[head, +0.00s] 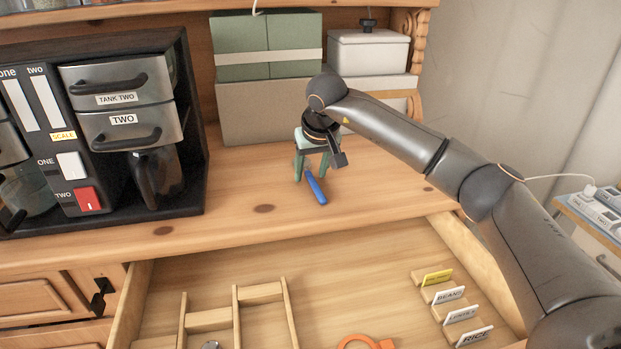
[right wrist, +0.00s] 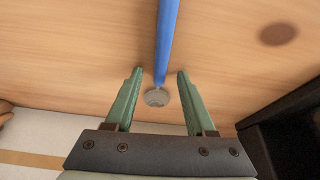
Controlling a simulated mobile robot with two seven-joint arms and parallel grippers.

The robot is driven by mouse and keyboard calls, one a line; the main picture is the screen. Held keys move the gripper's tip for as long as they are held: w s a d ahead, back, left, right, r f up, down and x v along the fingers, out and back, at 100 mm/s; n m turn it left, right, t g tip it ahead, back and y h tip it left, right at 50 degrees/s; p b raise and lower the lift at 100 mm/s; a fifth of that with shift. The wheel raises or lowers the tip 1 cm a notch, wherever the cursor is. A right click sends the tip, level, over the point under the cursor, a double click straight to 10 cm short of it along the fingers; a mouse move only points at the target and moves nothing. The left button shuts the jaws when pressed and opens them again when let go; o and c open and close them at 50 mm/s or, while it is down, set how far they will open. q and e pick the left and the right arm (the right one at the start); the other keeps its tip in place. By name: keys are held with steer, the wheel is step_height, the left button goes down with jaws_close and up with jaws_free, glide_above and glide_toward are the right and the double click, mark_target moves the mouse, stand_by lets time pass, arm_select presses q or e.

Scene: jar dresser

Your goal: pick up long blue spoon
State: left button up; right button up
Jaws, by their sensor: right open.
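The long blue spoon (head: 316,188) lies on the wooden dresser top, its blue handle pointing toward the front. My right gripper (head: 311,178) is open above the spoon's rear part and hides its bowl end in the head view. In the right wrist view, the blue spoon (right wrist: 167,40) runs down from the top edge to a small grey round end between the green fingertips of my right gripper (right wrist: 154,72). The fingers stand apart on both sides and hold nothing. My left gripper is not in view.
A black coffee machine (head: 120,120) stands at left. Green boxes (head: 268,45) and a white lidded box (head: 368,52) stand behind. Below, an open drawer (head: 300,260) holds wooden dividers, label cards (head: 449,295) and an orange-handled item (head: 365,341). Bare wood lies left of the spoon.

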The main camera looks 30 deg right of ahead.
steer(key=shift+f, duration=0.15)
jaws_close()
stand_by(0.4)
